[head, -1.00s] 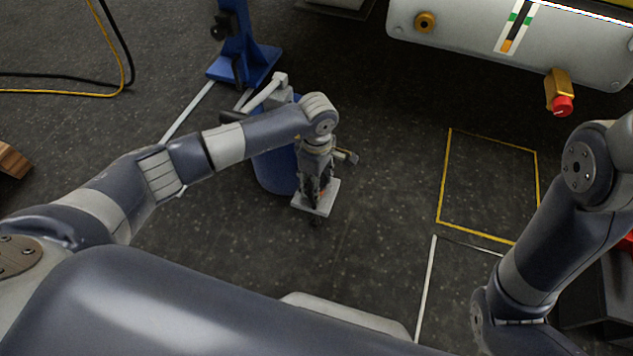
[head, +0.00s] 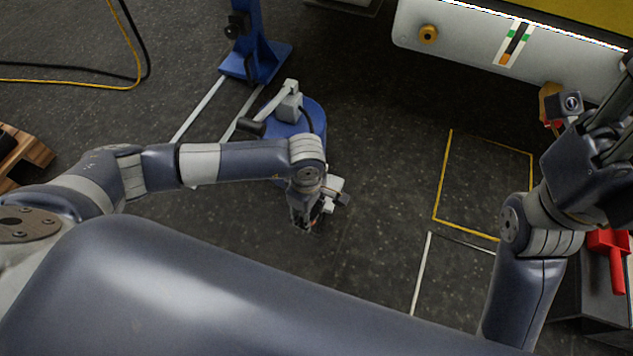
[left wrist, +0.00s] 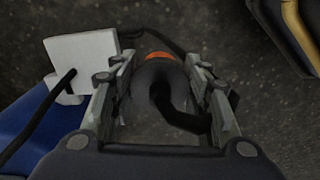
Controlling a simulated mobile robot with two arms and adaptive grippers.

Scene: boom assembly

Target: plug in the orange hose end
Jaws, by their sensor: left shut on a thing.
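My left gripper (head: 303,226) is low over the floor in front of the blue drum (head: 312,117). In the left wrist view my left gripper (left wrist: 160,100) is shut on a dark, rounded hose end (left wrist: 155,75) with an orange band (left wrist: 160,56). A black hose bends away from it. In the head view the gripper mostly hides this hose end. My right gripper (head: 612,110) is raised at the right edge, in front of a brass fitting with a red end (head: 549,92). Its fingers are too unclear to read.
A white block (left wrist: 82,58) with a black cable is beside the left finger. A pale machine panel (head: 470,50) at top right carries a brass knob (head: 428,34) and a striped marker (head: 515,43). A yellow floor outline (head: 440,180) encloses bare floor. A blue stand (head: 255,55) is behind the drum.

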